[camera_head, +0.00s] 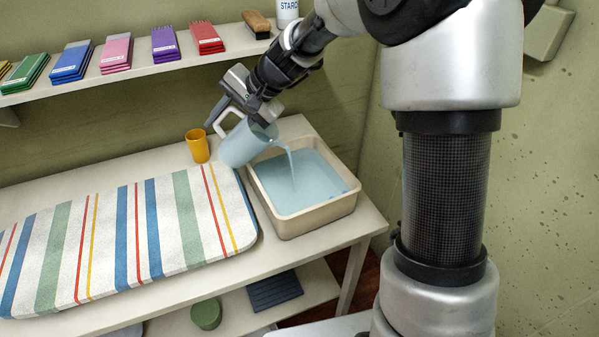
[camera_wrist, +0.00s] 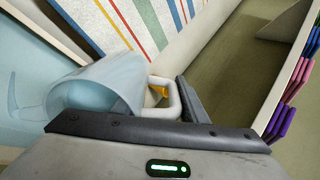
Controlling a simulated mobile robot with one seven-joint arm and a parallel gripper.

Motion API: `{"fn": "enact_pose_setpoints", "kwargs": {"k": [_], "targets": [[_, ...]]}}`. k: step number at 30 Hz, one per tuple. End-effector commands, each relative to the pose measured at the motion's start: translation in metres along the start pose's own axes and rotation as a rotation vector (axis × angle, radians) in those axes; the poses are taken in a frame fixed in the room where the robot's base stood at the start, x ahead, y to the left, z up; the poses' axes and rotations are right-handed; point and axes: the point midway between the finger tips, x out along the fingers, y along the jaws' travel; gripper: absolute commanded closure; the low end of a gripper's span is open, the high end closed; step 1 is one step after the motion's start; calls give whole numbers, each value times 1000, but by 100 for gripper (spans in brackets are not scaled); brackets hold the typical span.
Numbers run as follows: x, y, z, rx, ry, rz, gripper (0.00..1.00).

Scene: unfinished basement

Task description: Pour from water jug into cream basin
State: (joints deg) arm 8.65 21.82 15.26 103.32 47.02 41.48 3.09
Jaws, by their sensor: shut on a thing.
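The water jug (camera_head: 243,145) is translucent pale blue with a white handle. It is tilted to the right over the left rim of the cream basin (camera_head: 315,218). A thin stream of water (camera_head: 290,165) falls from its lip into the basin, which holds a wide pool of pale blue water. My gripper (camera_head: 233,107) is shut on the jug's handle, above and left of the basin. In the wrist view the jug (camera_wrist: 105,85) lies on its side beyond the gripper, with its handle (camera_wrist: 166,95) by the fingers and the stream at the left.
A striped ironing pad (camera_head: 130,235) covers the table left of the basin. A wall shelf (camera_head: 160,62) with coloured packs, a brush and a starch container runs above. A lower shelf holds a green round item (camera_head: 206,314).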

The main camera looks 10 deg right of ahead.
Motion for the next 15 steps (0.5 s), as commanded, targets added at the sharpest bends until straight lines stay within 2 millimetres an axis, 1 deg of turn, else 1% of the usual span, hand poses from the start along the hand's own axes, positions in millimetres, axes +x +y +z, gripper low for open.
{"fn": "enact_pose_setpoints", "kwargs": {"k": [15], "targets": [[-2,0,0,-1,0,-32,100]]}}
